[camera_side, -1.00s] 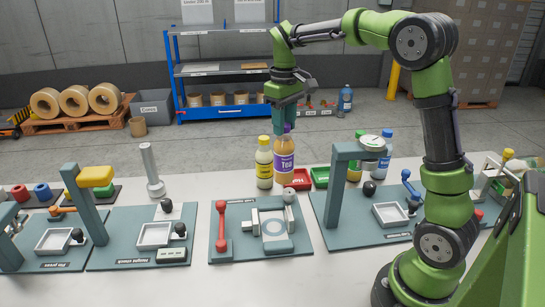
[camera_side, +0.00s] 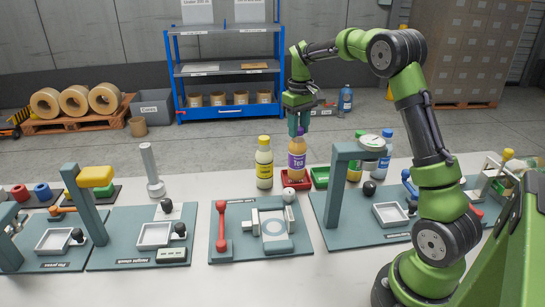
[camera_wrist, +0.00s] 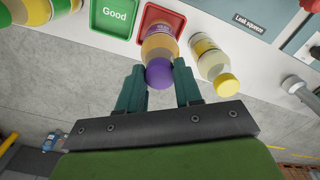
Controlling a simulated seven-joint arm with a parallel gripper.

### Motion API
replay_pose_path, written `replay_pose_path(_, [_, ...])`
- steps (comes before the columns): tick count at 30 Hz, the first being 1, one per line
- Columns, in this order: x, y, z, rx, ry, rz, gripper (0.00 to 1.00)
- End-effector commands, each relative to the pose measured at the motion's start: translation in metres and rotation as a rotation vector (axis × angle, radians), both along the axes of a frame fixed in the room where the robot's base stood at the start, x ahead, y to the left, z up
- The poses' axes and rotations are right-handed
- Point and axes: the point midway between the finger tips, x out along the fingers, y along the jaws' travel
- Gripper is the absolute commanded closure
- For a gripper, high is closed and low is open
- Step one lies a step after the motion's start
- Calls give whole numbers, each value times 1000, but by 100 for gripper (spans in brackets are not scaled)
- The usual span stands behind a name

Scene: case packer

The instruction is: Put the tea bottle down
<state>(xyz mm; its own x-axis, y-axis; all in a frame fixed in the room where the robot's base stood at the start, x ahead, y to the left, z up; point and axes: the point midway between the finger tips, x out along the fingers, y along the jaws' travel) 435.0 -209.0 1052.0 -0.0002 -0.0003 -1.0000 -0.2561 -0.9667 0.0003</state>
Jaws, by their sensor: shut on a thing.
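The tea bottle (camera_side: 297,160) is upright, orange-brown with a purple label reading "Tea" and a purple cap. My gripper (camera_side: 298,128) is shut on its cap, from above. In the wrist view the fingers (camera_wrist: 160,88) lie on both sides of the purple cap (camera_wrist: 159,73), and the bottle's body (camera_wrist: 159,44) extends over the red tray (camera_wrist: 166,12). In the side view the bottle's base is at the red tray (camera_side: 296,183); whether it touches the tray floor I cannot tell.
A yellow-capped bottle (camera_side: 264,164) stands close left of the tea bottle. A green tray (camera_side: 320,177), marked "Good" in the wrist view, is right of the red tray. Further bottles, including a blue one (camera_side: 384,154), stand behind the grey press frame (camera_side: 337,190).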

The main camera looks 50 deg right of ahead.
Motion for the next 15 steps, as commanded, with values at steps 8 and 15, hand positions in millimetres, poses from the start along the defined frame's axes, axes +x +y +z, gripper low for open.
replay_pose_path(8, [0,0,-15,-1,-2,0,100])
replay_pose_path(15, [0,0,-18,0,-1,0,100])
